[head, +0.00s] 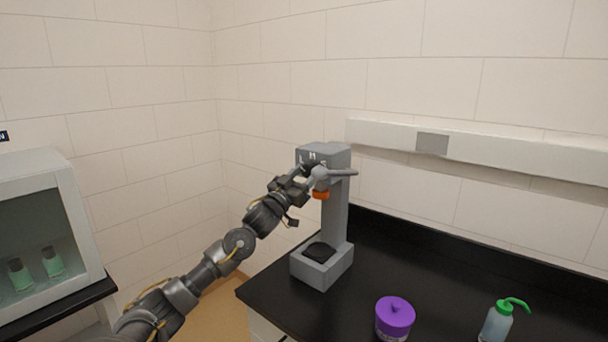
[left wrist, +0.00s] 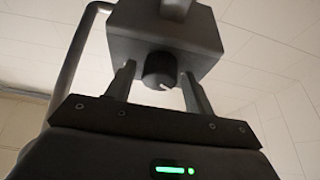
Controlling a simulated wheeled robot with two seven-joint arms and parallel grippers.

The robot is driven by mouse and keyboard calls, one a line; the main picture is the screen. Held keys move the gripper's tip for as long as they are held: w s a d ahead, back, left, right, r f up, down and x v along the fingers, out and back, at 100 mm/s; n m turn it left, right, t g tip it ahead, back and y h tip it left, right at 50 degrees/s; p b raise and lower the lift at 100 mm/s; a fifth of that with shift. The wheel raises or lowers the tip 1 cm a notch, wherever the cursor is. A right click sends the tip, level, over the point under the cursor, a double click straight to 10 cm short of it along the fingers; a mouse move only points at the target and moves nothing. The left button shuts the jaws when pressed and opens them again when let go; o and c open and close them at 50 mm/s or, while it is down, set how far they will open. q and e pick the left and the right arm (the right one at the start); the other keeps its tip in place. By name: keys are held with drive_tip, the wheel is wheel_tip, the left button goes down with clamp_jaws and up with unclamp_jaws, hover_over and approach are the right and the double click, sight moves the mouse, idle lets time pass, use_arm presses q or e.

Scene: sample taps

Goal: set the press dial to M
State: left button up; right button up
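The grey press (head: 338,215) stands at the left end of the black bench. The letters L, M and S show on the front of its head (head: 322,153). My left gripper (head: 300,172) is at the front of the press head and partly hides the dial there. In the left wrist view the dark round dial (left wrist: 161,69) with a pale pointer mark sits between the two fingers of my left gripper (left wrist: 156,84). The fingers are apart, with gaps beside the dial. Which letter the mark faces cannot be told. My right gripper is not in view.
A purple-lidded jar (head: 395,318) and a wash bottle with a green spout (head: 497,320) stand on the black bench (head: 440,270) to the right. A lever (head: 340,172) and an orange part (head: 321,195) are close to my left gripper. A cabinet (head: 45,235) stands at left.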

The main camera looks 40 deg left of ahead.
use_arm(q)
drive_tip(key=c, duration=0.8)
drive_tip(key=shift+m, duration=0.4)
drive_tip(key=m+h+b, duration=0.1)
drive_tip(key=m, duration=0.1)
drive_tip(key=shift+a+f+m+h, duration=0.1)
drive_tip(key=shift+m+h, duration=0.2)
drive_tip(key=m+h, duration=0.1)
drive_tip(key=m, duration=0.1)
drive_tip(key=m+h+b, duration=0.1)
drive_tip(key=m, duration=0.2)
drive_tip(key=shift+a+g+h, duration=0.1)
drive_tip(key=shift+g+h, duration=0.2)
drive_tip(key=shift+g, duration=0.1)
drive_tip(key=m, duration=0.1)
drive_tip(key=m+g+h+b, duration=0.1)
drive_tip(key=m, duration=0.1)
drive_tip(key=shift+r+m, duration=0.2)
drive_tip(key=shift+m, duration=0.1)
drive_tip(key=shift+a+m+g+h, duration=0.1)
drive_tip(key=shift+m+g+h, duration=0.6)
drive_tip(key=shift+m, duration=1.5)
